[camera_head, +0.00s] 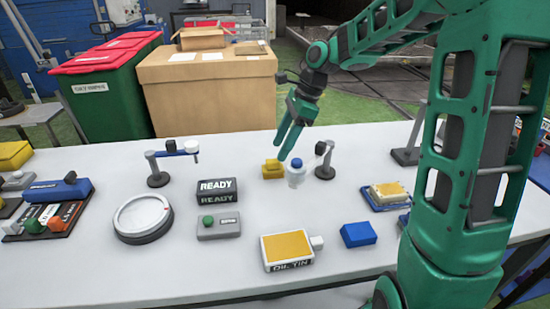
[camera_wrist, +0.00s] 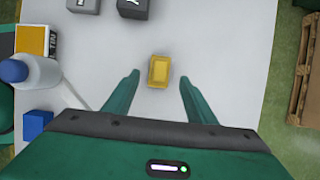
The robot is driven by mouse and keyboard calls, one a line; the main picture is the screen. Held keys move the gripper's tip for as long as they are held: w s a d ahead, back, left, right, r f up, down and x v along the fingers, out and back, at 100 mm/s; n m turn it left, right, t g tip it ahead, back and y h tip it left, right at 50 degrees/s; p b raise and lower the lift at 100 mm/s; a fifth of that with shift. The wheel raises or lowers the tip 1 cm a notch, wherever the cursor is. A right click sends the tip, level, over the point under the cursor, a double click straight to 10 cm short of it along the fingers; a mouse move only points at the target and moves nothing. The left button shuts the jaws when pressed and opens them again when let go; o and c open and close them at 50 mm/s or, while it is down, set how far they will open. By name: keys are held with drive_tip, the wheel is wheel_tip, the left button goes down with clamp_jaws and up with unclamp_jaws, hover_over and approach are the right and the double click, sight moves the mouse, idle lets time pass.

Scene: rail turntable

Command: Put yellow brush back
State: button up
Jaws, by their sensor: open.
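A small yellow block-shaped thing (camera_head: 272,169), which may be the yellow brush, rests on the white table behind a white bottle with a blue cap (camera_head: 296,173). In the wrist view, the yellow thing (camera_wrist: 158,71) shows between my fingertips, apart from both. My gripper (camera_head: 288,145) is open and empty, pointing down above the table near the yellow thing. Its two fingers also show in the wrist view (camera_wrist: 158,77). A pale yellow, sponge-like piece (camera_head: 388,190) lies on a blue tray (camera_head: 385,206) at the right. I cannot tell for certain which is the brush.
The bottle also shows in the wrist view (camera_wrist: 35,72). A small post (camera_head: 325,160) stands beside it. A READY sign (camera_head: 216,190), a round dial (camera_head: 143,217), a yellow-topped box (camera_head: 287,249) and a blue block (camera_head: 358,234) stand nearer. Bare table lies between them.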

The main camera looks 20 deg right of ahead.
drive_tip(key=shift+v, duration=2.55)
